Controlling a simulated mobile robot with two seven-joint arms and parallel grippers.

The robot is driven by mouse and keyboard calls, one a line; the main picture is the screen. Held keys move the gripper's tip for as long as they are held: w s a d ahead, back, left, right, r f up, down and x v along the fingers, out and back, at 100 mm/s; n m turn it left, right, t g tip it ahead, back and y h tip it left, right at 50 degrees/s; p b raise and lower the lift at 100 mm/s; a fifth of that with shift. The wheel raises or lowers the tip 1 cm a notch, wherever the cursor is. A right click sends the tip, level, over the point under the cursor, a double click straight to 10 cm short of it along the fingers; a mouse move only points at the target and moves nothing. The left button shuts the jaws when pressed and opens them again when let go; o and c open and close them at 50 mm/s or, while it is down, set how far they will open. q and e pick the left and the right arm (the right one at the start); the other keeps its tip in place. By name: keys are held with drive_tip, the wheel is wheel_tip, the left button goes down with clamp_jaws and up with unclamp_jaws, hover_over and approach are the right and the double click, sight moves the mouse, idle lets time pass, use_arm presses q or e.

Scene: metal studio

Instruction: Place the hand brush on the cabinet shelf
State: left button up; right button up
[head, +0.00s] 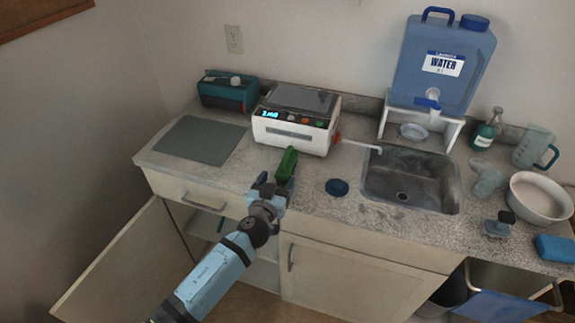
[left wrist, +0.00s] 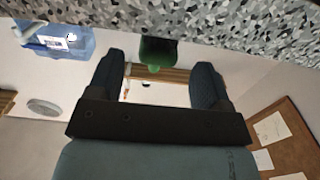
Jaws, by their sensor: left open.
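The green hand brush (head: 287,164) lies near the front edge of the counter, with one end toward me. It also shows in the left wrist view (left wrist: 158,52), between the fingertips in the picture. My left gripper (head: 270,184) is open at the brush's near end, and its two dark fingers show apart in the left wrist view (left wrist: 160,72). I cannot tell whether they touch the brush. The cabinet shelf (head: 262,272) is below the counter, behind the open left door (head: 120,270); my left arm hides part of it. My right gripper is not in view.
A white device (head: 294,133) stands just behind the brush. A grey mat (head: 200,140) lies left and a dark blue disc (head: 337,187) right, before the sink (head: 410,180). A drawer (head: 195,195) is above the opening.

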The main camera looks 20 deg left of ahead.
use_arm(q)
drive_tip(key=w, duration=0.2)
drive_tip(key=w+p, duration=0.1)
drive_tip(key=w, duration=0.1)
drive_tip(key=shift+w+d, duration=0.2)
drive_tip(key=shift+w, duration=0.1)
drive_tip(key=shift+c, duration=0.4)
drive_tip(key=c, duration=1)
